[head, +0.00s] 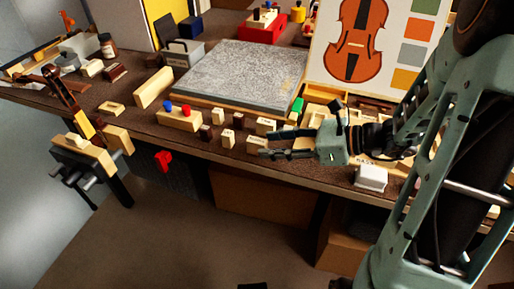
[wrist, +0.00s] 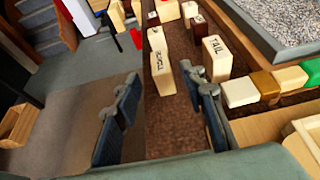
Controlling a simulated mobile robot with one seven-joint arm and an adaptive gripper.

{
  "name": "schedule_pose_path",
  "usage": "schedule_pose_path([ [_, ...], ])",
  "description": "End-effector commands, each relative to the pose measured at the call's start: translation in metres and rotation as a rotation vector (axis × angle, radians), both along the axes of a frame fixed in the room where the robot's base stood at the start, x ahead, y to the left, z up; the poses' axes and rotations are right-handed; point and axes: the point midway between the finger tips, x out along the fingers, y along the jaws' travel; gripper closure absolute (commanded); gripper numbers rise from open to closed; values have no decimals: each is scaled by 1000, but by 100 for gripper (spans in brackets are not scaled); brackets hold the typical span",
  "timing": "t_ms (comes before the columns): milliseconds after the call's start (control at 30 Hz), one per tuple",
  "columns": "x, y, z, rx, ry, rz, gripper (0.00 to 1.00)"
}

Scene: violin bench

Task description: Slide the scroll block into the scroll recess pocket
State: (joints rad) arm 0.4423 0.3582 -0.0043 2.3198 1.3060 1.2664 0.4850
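The scroll block (wrist: 161,66) is a pale wooden block with dark lettering that seems to read SCROLL. It stands on the brown bench top near the front edge; in the head view it seems to be the pale block (head: 254,144) just left of my fingertips. My gripper (head: 272,145) is open and empty, low over the bench edge. In the wrist view my two fingers (wrist: 158,90) are spread wide, with the scroll block beyond the gap between them. I cannot make out the scroll recess pocket in either view.
A pale block marked TAIL (wrist: 217,56) stands close right of the scroll block. Several small blocks stand farther left, near a holder (head: 180,119) with red and blue knobs. A grey stone slab (head: 240,75) lies behind. A white box (head: 371,178) sits near the bench edge.

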Motion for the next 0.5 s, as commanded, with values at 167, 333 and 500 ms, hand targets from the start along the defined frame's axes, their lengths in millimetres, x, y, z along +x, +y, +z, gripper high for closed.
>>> schedule_pose_path([
  [167,9,20,-15,0,0,5,62],
  [333,17,38,-22,-1,1,3,62],
  [500,19,43,-22,-2,1,2,62],
])
